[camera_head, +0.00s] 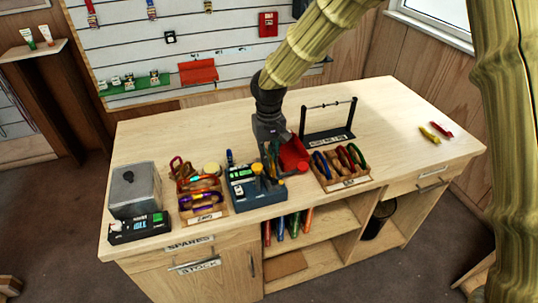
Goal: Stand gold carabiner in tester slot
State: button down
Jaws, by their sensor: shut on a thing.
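The tester seems to be the blue box (243,193) at the front middle of the bench, with yellow parts on top and a light display on its front. My gripper (269,162) reaches down from above, over the tester's back right part. It is shut on a small gold piece, which seems to be the gold carabiner (274,173). The fingers and tester parts hide much of it. I cannot tell whether the carabiner is upright or touches the slot, and the slot itself is not clear from here.
A red object (293,155) is just right of my gripper. Wooden trays of coloured carabiners stand left (218,214) and right (347,184) of the tester. A black rack (330,136) stands behind, a grey box (134,190) far left. The bench's right part is mostly clear.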

jog(key=shift+f+b, duration=0.3)
jog(key=shift+f, duration=0.75)
jog(key=shift+f, duration=0.5)
jog(key=c, duration=1.5)
grip_release()
